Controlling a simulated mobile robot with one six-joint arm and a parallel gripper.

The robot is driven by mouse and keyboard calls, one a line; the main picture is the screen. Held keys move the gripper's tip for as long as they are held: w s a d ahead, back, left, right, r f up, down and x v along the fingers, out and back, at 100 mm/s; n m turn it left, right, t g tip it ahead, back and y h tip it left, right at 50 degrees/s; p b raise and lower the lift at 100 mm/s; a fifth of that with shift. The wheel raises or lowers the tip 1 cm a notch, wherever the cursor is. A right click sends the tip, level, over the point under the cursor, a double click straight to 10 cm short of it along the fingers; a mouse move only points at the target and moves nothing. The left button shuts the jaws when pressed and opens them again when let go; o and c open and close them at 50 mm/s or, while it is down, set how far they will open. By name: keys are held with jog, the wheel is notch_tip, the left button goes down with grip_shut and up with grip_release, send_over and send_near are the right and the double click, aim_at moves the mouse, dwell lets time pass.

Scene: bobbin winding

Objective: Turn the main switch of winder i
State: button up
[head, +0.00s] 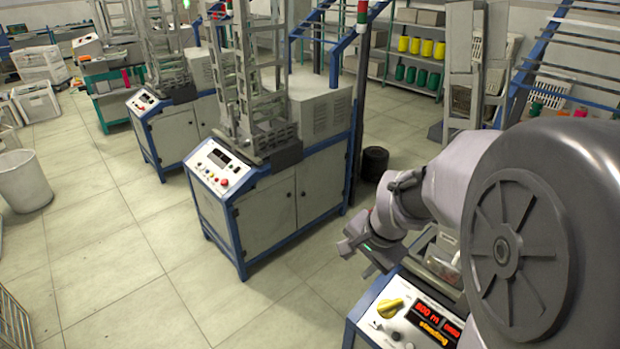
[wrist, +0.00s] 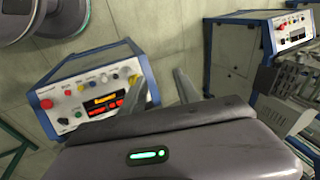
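A winder's control panel (head: 402,322) is at the lower right of the head view, with a large yellow rotary switch (head: 390,307) beside a lit red and yellow display (head: 432,321). I cannot read a letter naming this winder. In the wrist view a panel (wrist: 95,85) lies left of my fingers, with a small yellow knob (wrist: 133,79) near its right edge and a lit display (wrist: 103,103). My gripper (head: 366,244) is above and behind the yellow switch in the head view, apart from it. In the wrist view my gripper (wrist: 196,82) has its two fingers apart, with nothing between them.
Another winder cabinet (head: 268,212) with its own panel (head: 219,167) stands left of my arm, and a further one (head: 180,130) behind it. A white bin (head: 24,181) is at the far left. The tiled floor (head: 120,245) in front is clear.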

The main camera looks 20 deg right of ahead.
jog(key=d+f+m+g+p, duration=0.15)
jog(key=d+f+m, duration=0.25)
jog(key=d+f, duration=0.45)
jog(key=m, duration=0.2)
send_near(386, 305)
jog(key=b+x, duration=0.7)
jog(key=x, duration=0.3)
jog(key=shift+f+b, duration=0.25)
jog(key=shift+b, duration=0.1)
jog(key=shift+c, duration=0.5)
grip_shut()
